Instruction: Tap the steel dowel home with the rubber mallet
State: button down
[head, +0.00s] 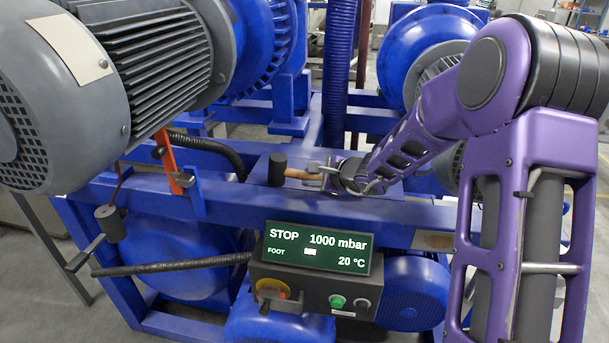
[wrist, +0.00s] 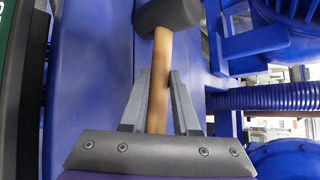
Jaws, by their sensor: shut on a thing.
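The rubber mallet has a black head (head: 277,169) and a light wooden handle. In the head view it lies level over the blue frame's middle plate, head to the left. My gripper (head: 322,178) comes in from the right and is shut on the handle. In the wrist view both grey fingers (wrist: 160,88) flank the wooden handle (wrist: 162,60), and the mallet head (wrist: 167,13) is at the top. I cannot tell whether the mallet touches the plate. I cannot pick out the steel dowel for certain in either view.
A blue frame rail (head: 290,211) runs in front of the mallet. A control box with a lit display (head: 318,248) reads STOP, 1000 mbar, 20 °C. A grey motor (head: 130,80) overhangs the left, beside an orange bar (head: 167,160). A blue ribbed hose (head: 339,70) rises behind.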

aim_at(311, 178)
jog(key=shift+r+p, duration=1.7)
jog(key=shift+r, duration=1.35)
